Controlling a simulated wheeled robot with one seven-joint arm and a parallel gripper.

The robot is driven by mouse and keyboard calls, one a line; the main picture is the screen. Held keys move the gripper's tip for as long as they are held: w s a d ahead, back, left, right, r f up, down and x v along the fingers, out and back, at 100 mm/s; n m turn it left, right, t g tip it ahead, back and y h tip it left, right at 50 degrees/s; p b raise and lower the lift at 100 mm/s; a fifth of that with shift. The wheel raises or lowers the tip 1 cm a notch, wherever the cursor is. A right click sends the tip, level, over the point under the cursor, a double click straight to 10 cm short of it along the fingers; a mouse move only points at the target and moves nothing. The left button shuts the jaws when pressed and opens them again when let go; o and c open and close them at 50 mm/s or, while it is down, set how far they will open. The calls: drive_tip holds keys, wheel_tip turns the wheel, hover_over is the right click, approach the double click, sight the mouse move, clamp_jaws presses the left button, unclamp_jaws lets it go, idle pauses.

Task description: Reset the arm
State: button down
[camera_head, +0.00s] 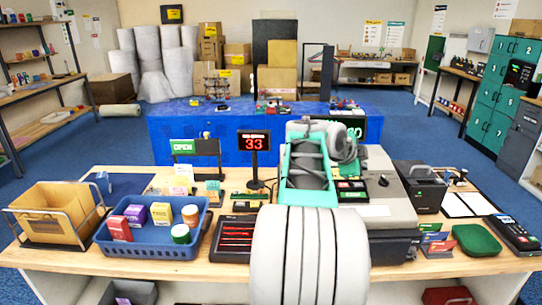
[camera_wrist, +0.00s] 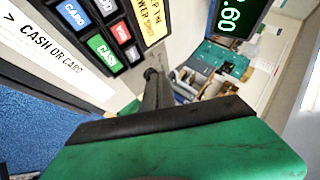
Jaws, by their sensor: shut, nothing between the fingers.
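My gripper (camera_wrist: 152,78) shows in the wrist view as a green body with dark fingers closed together, and nothing is held between them. Its fingers point toward a panel with blue CARD and green CASH keys (camera_wrist: 103,48); I cannot tell the gap. In the head view my arm rises from the bottom centre, folded over the counter beside the grey cash register (camera_head: 380,180). The fingertips cannot be made out there.
The wooden counter (camera_head: 150,262) is crowded. A blue basket (camera_head: 150,250) with small boxes and tins stands left, beside a cardboard carton (camera_head: 55,212). A green dish (camera_head: 476,240) and card terminal (camera_head: 513,232) are right.

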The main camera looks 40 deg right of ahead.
drive_tip(key=w+a+f+n+t, duration=0.1)
drive_tip(key=w+a+n, duration=0.1)
drive_tip(key=w+a, duration=0.1)
drive_tip(key=w+a+f+n+t+y, duration=0.1)
drive_tip(key=w+a+n, duration=0.1)
drive_tip(key=a, duration=0.3)
drive_tip(key=w+a+f+n+t+y, duration=0.1)
drive_tip(key=w+a+n, duration=0.2)
drive_tip(key=w+a, duration=0.1)
drive_tip(key=shift+w+a, duration=0.3)
drive_tip(key=shift+w, duration=0.15)
drive_tip(key=w+a+f+n+t+y, duration=0.1)
drive_tip(key=w+a+f+n, duration=0.15)
drive_tip(key=a, duration=0.45)
drive_tip(key=w+a+f+n+t+y, duration=0.1)
drive_tip(key=w+a+n+y, duration=0.1)
drive_tip(key=a+n, duration=0.3)
drive_tip(key=s+a+f+n+y, duration=0.2)
drive_tip(key=a+n, duration=0.3)
drive_tip(key=a, duration=0.5)
drive_tip(key=s+a+f+n+y, duration=0.2)
drive_tip(key=s+a+f+n, duration=0.1)
drive_tip(key=a, duration=0.7)
drive_tip(key=s+a+f+n+g+y, duration=0.1)
drive_tip(key=s+a+f+n, duration=0.2)
drive_tip(key=a, duration=0.8)
wheel_tip(320, 180, down, 2)
drive_tip(key=n, duration=0.4)
drive_tip(key=shift+s+y, duration=0.35)
drive_tip(key=shift+y, duration=0.05)
